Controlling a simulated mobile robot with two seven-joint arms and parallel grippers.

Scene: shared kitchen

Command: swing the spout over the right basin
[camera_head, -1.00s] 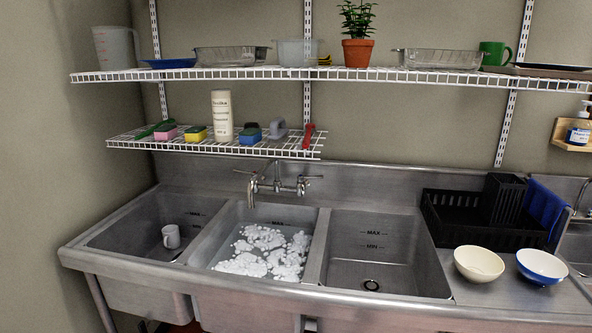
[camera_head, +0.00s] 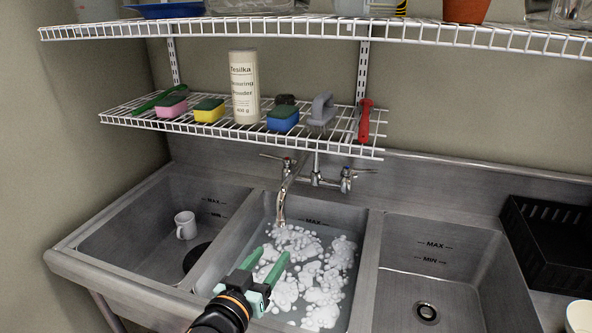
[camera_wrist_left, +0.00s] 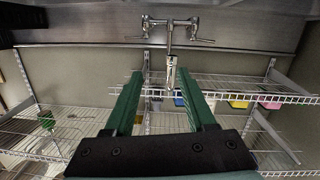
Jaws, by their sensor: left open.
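The chrome spout (camera_head: 283,200) hangs from the wall faucet and points down over the middle basin (camera_head: 366,262), which holds foamy water. The right basin (camera_head: 453,285) is empty, with its drain showing. My left gripper (camera_head: 271,252) is open and empty above the foam, below and in front of the spout's tip. In the left wrist view the spout (camera_wrist_left: 171,70) shows ahead, between the two green fingers (camera_wrist_left: 166,98) and beyond them. The fingers do not appear to touch it. My right gripper is not in view.
A white mug (camera_head: 186,225) stands in the left basin (camera_head: 137,233). A wire shelf (camera_head: 190,128) with sponges, a powder canister (camera_head: 244,88) and brushes hangs above the faucet. A black dish rack (camera_head: 548,245) stands right of the right basin.

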